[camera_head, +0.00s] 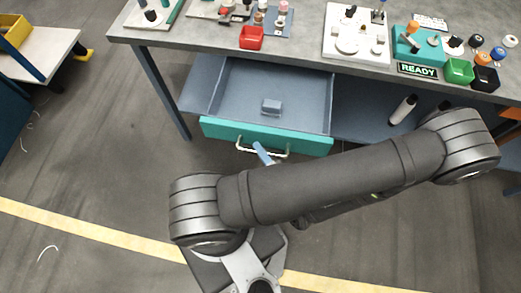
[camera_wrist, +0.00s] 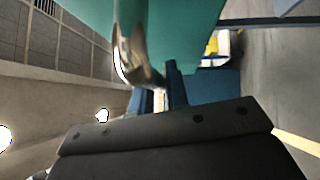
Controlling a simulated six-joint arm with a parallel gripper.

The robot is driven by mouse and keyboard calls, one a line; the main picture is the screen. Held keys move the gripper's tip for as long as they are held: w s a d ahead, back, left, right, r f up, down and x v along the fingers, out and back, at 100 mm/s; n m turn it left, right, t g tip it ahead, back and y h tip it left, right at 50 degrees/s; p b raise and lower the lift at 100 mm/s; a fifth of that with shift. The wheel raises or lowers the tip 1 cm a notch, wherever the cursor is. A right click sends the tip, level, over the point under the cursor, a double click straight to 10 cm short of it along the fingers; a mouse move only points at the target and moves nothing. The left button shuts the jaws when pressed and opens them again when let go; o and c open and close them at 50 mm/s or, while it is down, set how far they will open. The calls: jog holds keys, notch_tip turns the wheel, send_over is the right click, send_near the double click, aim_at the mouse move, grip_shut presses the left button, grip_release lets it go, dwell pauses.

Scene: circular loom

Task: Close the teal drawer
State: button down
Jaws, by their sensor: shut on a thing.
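The teal drawer (camera_head: 300,143) hangs under the grey workbench and is pulled well out, so its grey inside shows. A small grey block (camera_head: 271,106) lies in it. A pale metal bar handle (camera_head: 277,156) runs along its teal front. My gripper (camera_head: 262,154) is at this handle, with a blue finger showing against it; my arm hides much of the rest. In the wrist view the teal front (camera_wrist: 190,30) fills the top, and the shiny handle (camera_wrist: 135,55) comes down to the fingers of my gripper (camera_wrist: 157,97), which are shut on it.
The workbench (camera_head: 200,45) above carries a red bin (camera_head: 251,37), a white board (camera_head: 357,33), a green bin (camera_head: 459,71) and several small parts. A white-and-black cylinder (camera_head: 403,109) lies on the shelf right of the drawer.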

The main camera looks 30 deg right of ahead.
aim_at(308, 116)
jog(key=w+d, duration=2)
jog(key=shift+w+d+r, duration=0.1)
jog(key=shift+w+d, duration=0.1)
jog(key=shift+d, duration=0.05)
jog(key=c, duration=1.4)
grip_release()
jog(key=shift+s, duration=0.1)
jog(key=s, duration=0.5)
jog(key=s+f, duration=0.1)
jog(key=s, duration=0.5)
jog(key=s+f, duration=0.1)
jog(key=s, duration=0.5)
jog(key=shift+f, duration=0.25)
jog(key=w, duration=0.5)
jog(key=w+r, duration=0.1)
jog(key=w, duration=0.5)
jog(key=w+r, duration=0.1)
jog(key=w, duration=0.5)
jog(key=shift+w+r, duration=0.1)
jog(key=shift+r, duration=0.05)
